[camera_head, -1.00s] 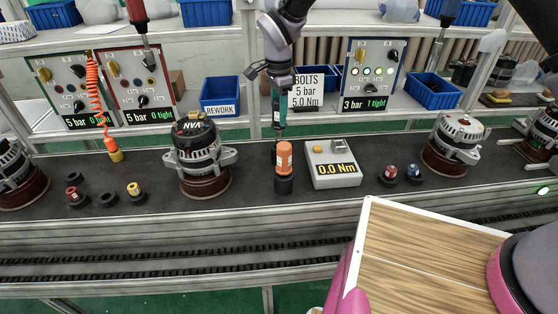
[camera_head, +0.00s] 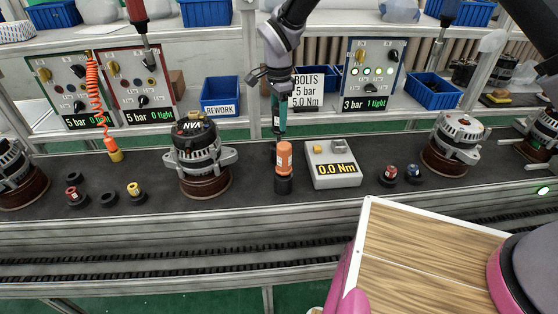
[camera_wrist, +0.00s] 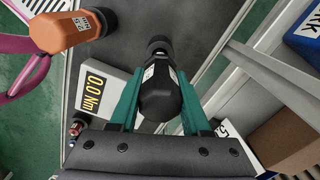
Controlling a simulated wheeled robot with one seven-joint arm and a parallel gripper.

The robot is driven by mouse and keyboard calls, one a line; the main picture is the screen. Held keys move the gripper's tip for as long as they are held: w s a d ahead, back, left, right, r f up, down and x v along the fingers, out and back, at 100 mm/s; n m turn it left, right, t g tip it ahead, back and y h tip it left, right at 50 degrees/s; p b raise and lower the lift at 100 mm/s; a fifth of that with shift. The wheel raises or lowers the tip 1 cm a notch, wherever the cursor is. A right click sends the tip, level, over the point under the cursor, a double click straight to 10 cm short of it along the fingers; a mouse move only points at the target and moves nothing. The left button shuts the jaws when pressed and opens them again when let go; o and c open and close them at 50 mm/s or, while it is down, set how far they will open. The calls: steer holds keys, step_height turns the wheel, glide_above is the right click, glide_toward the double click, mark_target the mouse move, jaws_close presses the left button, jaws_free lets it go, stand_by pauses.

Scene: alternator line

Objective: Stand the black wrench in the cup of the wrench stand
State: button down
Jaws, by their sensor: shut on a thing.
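My gripper (camera_head: 280,122) is shut on the black wrench (camera_wrist: 158,92), which sits between the teal fingers in the wrist view. In the head view my gripper is above the belt, just behind the orange wrench (camera_head: 284,160), and the black wrench is mostly hidden. The orange wrench stands upright in a black cup (camera_head: 284,185); it also shows at upper left in the wrist view (camera_wrist: 72,32). A dark round part (camera_wrist: 158,44) lies beyond the black wrench; I cannot tell whether it is its tip or an empty cup.
A grey torque meter (camera_head: 333,165) reading 0.0 Nm stands right of the orange wrench. An alternator (camera_head: 199,155) stands to the left, another (camera_head: 458,145) to the right. Small sockets (camera_head: 388,175) sit right of the meter. The blue REWORK bin (camera_head: 220,95) is on the shelf behind.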

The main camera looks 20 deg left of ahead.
steer(key=shift+f, duration=1.2)
stand_by(0.5)
steer(key=shift+f, duration=0.3)
steer(key=shift+f, duration=0.2)
steer(key=shift+f, duration=0.25)
steer(key=shift+c, duration=1.4)
jaws_free()
